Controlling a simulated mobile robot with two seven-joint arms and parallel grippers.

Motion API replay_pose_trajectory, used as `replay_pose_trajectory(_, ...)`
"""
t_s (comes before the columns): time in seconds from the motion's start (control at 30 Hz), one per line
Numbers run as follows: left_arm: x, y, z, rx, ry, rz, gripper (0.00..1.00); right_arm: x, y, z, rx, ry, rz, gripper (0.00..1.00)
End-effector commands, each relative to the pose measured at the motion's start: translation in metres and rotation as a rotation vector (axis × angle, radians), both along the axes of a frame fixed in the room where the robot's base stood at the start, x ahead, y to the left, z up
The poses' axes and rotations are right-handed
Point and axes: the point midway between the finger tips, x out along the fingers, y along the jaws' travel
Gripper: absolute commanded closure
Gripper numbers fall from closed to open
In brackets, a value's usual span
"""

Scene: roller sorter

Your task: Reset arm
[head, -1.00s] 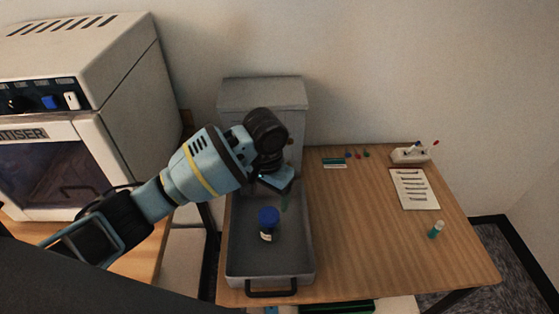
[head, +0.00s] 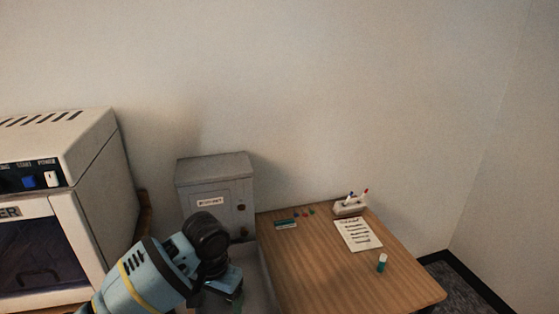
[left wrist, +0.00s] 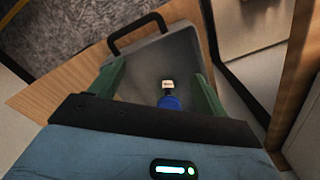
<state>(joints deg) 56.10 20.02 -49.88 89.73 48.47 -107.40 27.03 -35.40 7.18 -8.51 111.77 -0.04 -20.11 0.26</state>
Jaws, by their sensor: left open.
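My left arm comes in from the lower left of the head view, and its gripper (head: 238,306) is at the bottom edge, over the grey tray (head: 262,272). In the left wrist view, the two green fingers of my left gripper (left wrist: 160,88) are wide apart with nothing between them. Below them the tray (left wrist: 148,57) holds a small bottle with a blue cap (left wrist: 169,102) and a pale label. The bottle is out of the head view now. My right gripper is in neither view.
A grey box (head: 216,190) stands behind the tray. A white sanitiser cabinet (head: 85,155) is at left. The wooden table (head: 310,270) holds a paper sheet (head: 358,235), a pen holder (head: 349,207) and a teal-capped vial (head: 382,262). The table's middle is clear.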

Motion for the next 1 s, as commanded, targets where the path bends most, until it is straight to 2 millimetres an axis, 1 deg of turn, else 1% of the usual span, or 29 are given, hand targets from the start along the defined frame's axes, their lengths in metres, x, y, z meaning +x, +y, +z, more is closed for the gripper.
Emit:
replay_pose_trajectory(0.07, 0.000, 0.000, 0.000, 0.000, 0.000, 0.000, 0.24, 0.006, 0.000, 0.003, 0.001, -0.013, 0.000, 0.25)
replay_pose_trajectory(0.1, -0.008, -0.005, -0.009, -0.015, 0.005, -0.012, 0.24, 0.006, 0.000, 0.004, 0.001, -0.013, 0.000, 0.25)
replay_pose_trajectory(0.27, -0.030, -0.016, -0.030, -0.064, -0.001, -0.043, 0.24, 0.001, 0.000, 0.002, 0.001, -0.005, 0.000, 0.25)
replay_pose_trajectory(0.37, -0.045, -0.023, -0.043, -0.097, -0.007, -0.057, 0.24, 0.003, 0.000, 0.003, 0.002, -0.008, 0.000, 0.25)
replay_pose_trajectory(0.47, -0.064, -0.029, -0.057, -0.136, -0.014, -0.068, 0.24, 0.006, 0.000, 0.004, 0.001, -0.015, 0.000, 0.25)
replay_pose_trajectory(0.63, -0.105, -0.037, -0.082, -0.210, -0.037, -0.068, 0.24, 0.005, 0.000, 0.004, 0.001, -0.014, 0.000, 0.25)
replay_pose_trajectory(0.73, -0.130, -0.035, -0.094, -0.244, -0.056, -0.051, 0.24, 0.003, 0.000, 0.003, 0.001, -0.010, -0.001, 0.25)
replay_pose_trajectory(0.83, -0.155, -0.029, -0.104, -0.265, -0.078, -0.024, 0.24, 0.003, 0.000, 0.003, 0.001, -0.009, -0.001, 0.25)
replay_pose_trajectory(1.0, -0.198, -0.009, -0.116, -0.268, -0.111, 0.039, 0.24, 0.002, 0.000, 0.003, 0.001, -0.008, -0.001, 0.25)
